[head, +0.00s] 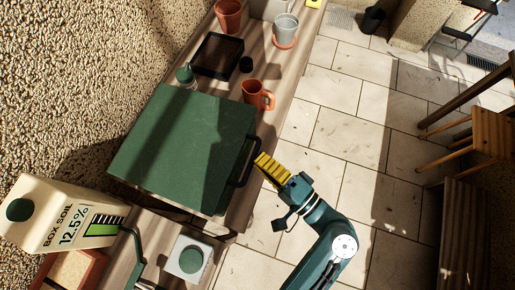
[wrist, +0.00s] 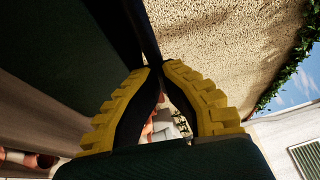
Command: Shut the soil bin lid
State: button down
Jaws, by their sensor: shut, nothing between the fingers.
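The soil bin lid (head: 185,140) is a broad dark green panel on the counter in the head view. A black bar handle (head: 243,160) sits along its right edge. How far the lid stands open is hard to tell from above, and the bin's body is mostly hidden under it. My gripper (head: 264,163) has yellow ribbed fingers and is just right of the handle, shut and empty. In the wrist view, the fingertips (wrist: 155,66) meet close to a dark bar, likely the handle; I cannot tell whether they touch it. A dark green surface (wrist: 50,55) fills the left there.
A soil carton (head: 65,215) stands at the lower left, with a small white box with a green round top (head: 188,259) nearby.

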notch_tip(320, 180, down, 3)
jog(key=shift+f+b, duration=0.15)
jog(key=shift+b, duration=0.45)
jog(key=c, duration=1.3)
grip_release()
jog(key=shift+w+a, duration=0.1)
jog(key=shift+a, duration=0.15)
jog(key=shift+o, duration=1.1)
jog(key=shift+d, duration=0.15)
jog(key=v, duration=1.2)
